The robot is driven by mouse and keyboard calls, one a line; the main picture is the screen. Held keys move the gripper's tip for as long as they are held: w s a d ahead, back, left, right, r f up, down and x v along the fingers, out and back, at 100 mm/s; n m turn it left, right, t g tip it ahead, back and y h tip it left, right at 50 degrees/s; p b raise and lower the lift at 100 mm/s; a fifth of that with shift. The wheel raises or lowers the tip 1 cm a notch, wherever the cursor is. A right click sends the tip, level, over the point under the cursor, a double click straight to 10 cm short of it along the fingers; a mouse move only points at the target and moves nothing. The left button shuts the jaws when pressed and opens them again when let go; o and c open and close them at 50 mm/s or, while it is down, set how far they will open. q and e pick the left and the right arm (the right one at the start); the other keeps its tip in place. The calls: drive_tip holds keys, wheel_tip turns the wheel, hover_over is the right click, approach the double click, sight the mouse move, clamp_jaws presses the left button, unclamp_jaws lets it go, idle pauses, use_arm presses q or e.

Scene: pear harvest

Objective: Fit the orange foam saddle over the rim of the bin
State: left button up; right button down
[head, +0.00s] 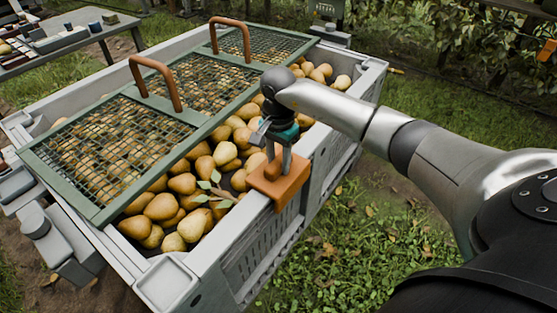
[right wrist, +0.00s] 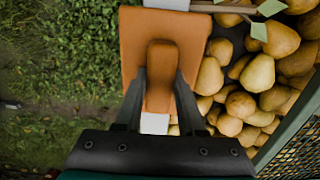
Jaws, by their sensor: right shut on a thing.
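The orange foam saddle (head: 279,187) is at the near long rim of the grey bin (head: 222,254) in the head view. Its top lies across the rim and a side hangs down outside the wall. I cannot tell whether it is fully seated. My right gripper (head: 279,158) is above it, shut on its raised grip. In the right wrist view, the saddle (right wrist: 188,45) spans the pale rim (right wrist: 154,124), and the gripper fingers (right wrist: 158,92) hold the grip from both sides. My left gripper is not in view.
Pears (head: 181,184) fill the bin beside the saddle, with a leafy twig (head: 216,188) close by. A green mesh lid (head: 122,142) with brown handles covers the bin's far part. A table (head: 76,39) stands at back left. Grass (head: 345,250) lies outside the near wall.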

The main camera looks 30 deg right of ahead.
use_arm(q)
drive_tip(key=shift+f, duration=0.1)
use_arm(e)
drive_tip(key=shift+c, duration=2.1)
unclamp_jaws()
drive_tip(key=shift+r, duration=0.35)
use_arm(q)
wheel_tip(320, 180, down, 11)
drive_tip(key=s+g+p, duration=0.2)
drive_tip(key=p, duration=0.4)
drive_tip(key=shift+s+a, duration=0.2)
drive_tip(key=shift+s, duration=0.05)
use_arm(e)
wheel_tip(320, 180, up, 14)
drive_tip(key=shift+r, duration=0.25)
